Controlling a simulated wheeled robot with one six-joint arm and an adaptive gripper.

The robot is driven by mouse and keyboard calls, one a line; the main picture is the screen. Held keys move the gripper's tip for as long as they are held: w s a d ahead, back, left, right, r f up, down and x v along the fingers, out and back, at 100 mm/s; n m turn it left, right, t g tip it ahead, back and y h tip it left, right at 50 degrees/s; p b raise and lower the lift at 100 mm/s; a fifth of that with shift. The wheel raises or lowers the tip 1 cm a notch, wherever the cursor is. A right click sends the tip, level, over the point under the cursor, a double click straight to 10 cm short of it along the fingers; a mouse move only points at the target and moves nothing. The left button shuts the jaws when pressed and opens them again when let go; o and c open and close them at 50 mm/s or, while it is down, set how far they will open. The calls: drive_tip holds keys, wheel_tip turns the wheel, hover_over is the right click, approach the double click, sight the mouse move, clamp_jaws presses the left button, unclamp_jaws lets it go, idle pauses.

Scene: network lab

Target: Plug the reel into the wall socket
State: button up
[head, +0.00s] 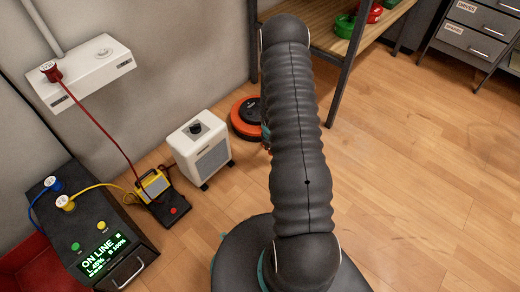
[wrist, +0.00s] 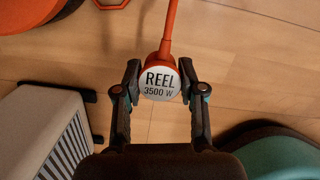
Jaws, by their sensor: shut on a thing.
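My gripper (wrist: 160,68) is shut on the reel plug (wrist: 158,82), a round orange plug with a white face marked "REEL 3500 W". Its orange cord runs up out of the wrist view. In the head view my arm hides most of the gripper and the plug. The orange and black reel (head: 246,120) lies on the floor by the wall, partly behind my arm. The white wall socket box (head: 85,75) is at the upper left. A red plug (head: 51,71) sits in its left outlet; its right outlet (head: 103,53) looks empty.
A white heater (head: 200,147) stands on the floor between socket box and reel. A yellow work lamp (head: 153,185) is beside it. A black power unit (head: 100,225) reading "ON LINE" holds blue and yellow plugs. A shelf (head: 325,30) stands behind. Floor at right is clear.

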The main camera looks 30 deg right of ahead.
drive_tip(key=s+d+r, duration=0.1)
drive_tip(key=s+d+r+p, duration=0.1)
drive_tip(key=s+d, duration=0.1)
drive_tip(key=shift+d+r, duration=0.25)
drive_tip(key=shift+r, duration=0.15)
drive_tip(key=w+a+r+m+g, duration=0.1)
drive_tip(key=a+r+m, duration=0.7)
drive_tip(key=a+m, duration=0.4)
drive_tip(key=w+a+r+m+g+y, duration=0.1)
drive_tip(key=w+a+r+m, duration=0.1)
drive_tip(key=a+r+m, duration=0.7)
drive_tip(key=a+m, duration=0.3)
drive_tip(key=a, duration=0.1)
drive_tip(key=shift+w+a+r, duration=0.25)
drive_tip(key=shift+a, duration=0.1)
